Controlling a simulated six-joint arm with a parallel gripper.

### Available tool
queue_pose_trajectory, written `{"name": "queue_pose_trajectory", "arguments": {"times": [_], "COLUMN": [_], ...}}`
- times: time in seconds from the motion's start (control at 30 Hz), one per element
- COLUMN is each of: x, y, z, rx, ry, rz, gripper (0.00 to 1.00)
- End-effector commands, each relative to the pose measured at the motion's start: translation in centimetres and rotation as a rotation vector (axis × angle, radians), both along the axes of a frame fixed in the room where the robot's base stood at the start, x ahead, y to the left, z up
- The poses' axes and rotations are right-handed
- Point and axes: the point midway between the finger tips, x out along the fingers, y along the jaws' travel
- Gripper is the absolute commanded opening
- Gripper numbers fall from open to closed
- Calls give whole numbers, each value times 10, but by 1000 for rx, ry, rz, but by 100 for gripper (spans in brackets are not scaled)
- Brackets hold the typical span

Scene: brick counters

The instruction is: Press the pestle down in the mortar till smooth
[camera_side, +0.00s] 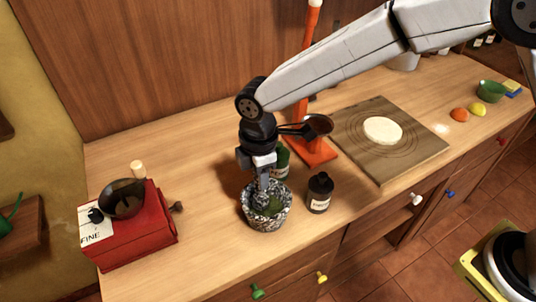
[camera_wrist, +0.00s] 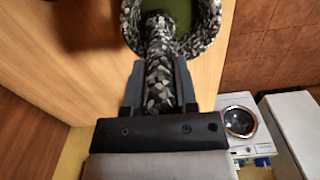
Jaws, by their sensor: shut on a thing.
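The mortar (camera_side: 281,214) is a speckled grey, black and white bowl with green stuff inside, near the front of the wooden counter. It also shows at the top of the wrist view (camera_wrist: 207,38). The pestle (camera_wrist: 160,62) has the same speckled stone look. My gripper (camera_wrist: 163,85) is shut on the pestle, with one dark finger on each side of its shaft. In the side view my gripper (camera_side: 265,178) is right above the mortar and the pestle's lower end is in the bowl. Whether the pestle's tip touches the bottom is hidden.
A dark bottle (camera_side: 320,192) stands close right of the mortar, and a green-labelled jar (camera_side: 281,161) close behind it. A red grinder (camera_side: 137,238) sits at the left. A board with dough (camera_side: 383,131) lies at the right.

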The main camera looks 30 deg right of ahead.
Motion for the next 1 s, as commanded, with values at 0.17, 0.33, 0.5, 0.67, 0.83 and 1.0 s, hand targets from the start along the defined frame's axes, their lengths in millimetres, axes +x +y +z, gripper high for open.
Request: {"name": "queue_pose_trajectory", "arguments": {"times": [0.17, 0.33, 0.5, 0.67, 0.83, 1.0], "x": [0, 0, 0, 0, 0, 0], "y": [0, 0, 0, 0, 0, 0], "z": [-1, -6, -13, -18, -20, -18], "rx": [1, 1, 0, 1, 1, 1], "ry": [-1, -1, 0, -1, -1, -2], "rz": [0, 0, 0, 0, 0, 0], "gripper": [0, 0, 0, 0, 0, 0]}}
